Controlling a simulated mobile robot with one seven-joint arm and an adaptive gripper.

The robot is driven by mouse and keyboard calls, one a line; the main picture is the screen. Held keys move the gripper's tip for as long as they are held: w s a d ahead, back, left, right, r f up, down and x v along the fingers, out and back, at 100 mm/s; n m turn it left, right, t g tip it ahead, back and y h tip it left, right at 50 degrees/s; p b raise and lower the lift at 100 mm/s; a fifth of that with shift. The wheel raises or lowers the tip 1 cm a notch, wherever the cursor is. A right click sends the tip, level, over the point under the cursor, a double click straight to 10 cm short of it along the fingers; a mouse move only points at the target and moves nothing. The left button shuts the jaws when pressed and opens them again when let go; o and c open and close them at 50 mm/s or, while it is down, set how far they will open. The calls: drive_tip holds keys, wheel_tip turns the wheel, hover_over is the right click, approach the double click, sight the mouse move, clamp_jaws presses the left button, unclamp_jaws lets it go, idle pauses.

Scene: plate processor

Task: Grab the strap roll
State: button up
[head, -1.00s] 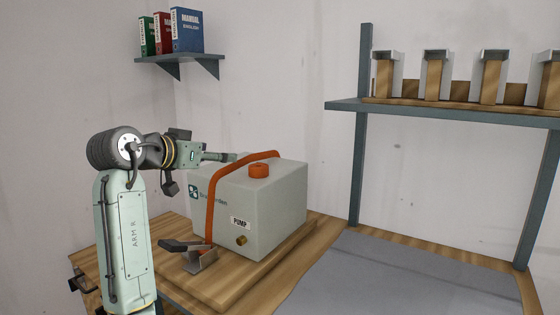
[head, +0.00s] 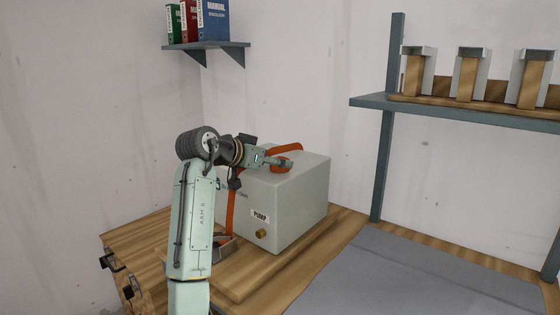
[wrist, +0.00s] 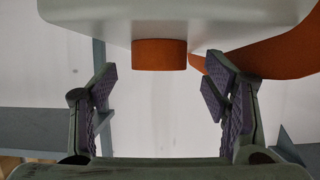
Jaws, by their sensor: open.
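A short round orange piece (head: 281,168) sits on top of the grey pump box (head: 292,207); I cannot tell whether it is the strap roll or a cap. An orange strap (head: 231,212) runs over the box and down its left side. My gripper (head: 289,163) reaches over the box top and overlaps the orange piece in the head view. In the wrist view my gripper (wrist: 158,76) is open with nothing between its fingers. The orange piece (wrist: 159,54) lies beyond the gap between them, and the strap (wrist: 275,48) shows behind the right finger.
A metal buckle (head: 222,246) at the strap's lower end is partly hidden by my arm. The box stands on a wooden bench (head: 344,221) beside a grey mat (head: 400,275). A shelf with binders (head: 205,45) and a rack (head: 460,108) are on the walls.

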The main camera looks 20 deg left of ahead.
drive_tip(key=shift+w+d+f, duration=0.25)
drive_tip(key=shift+w, duration=0.4)
drive_tip(key=shift+c, duration=0.5)
drive_tip(key=c, duration=1.2)
